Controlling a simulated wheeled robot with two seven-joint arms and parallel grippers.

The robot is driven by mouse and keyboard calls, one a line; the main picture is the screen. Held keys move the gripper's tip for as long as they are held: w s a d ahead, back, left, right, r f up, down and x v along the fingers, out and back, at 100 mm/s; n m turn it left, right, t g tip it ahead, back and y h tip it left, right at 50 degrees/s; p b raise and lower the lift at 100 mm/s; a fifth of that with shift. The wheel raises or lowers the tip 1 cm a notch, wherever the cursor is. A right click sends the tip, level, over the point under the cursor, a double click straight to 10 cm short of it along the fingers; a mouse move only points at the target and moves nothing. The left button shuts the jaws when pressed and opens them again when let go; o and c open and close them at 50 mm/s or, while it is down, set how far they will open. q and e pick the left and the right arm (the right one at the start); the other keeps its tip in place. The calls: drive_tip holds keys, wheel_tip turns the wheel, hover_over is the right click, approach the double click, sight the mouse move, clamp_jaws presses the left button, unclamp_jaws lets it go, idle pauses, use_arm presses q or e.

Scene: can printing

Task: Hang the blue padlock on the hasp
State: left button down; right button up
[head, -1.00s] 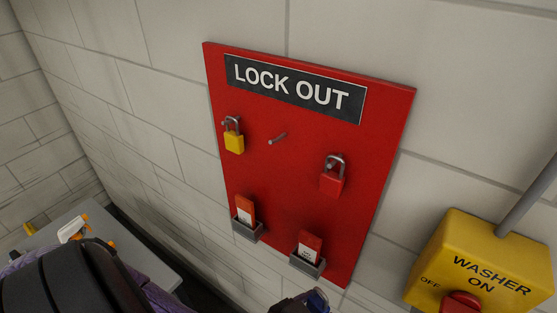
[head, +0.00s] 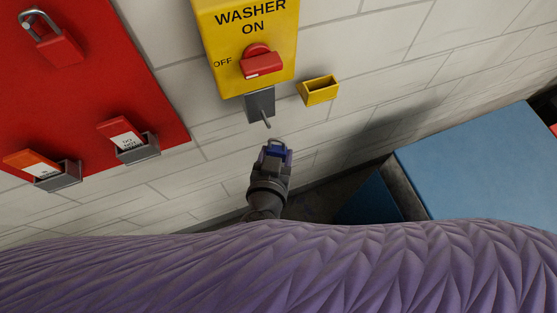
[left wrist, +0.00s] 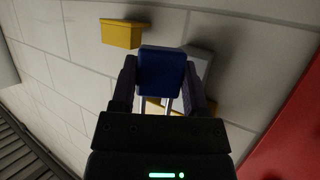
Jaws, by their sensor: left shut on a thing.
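The hasp (head: 261,106) is a grey plate with a thin peg sticking out, under the yellow washer switch box (head: 249,84). The padlock is below the peg in the picture and apart from it. In the wrist view the hasp (left wrist: 200,62) is partly hidden behind the padlock. My right gripper is not in view.
The red lockout board (head: 170,125) holds a red padlock (head: 57,47) and tag holders at left. A small yellow bin (head: 319,91) is on the wall right of the hasp. A blue surface (head: 480,160) stands at right.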

use_arm(q)
drive_tip(key=w+a+f+b, duration=0.1)
drive_tip(key=w+a, duration=0.1)
drive_tip(key=w, duration=0.4)
drive_tip(key=shift+f, duration=0.2)
idle(0.7)
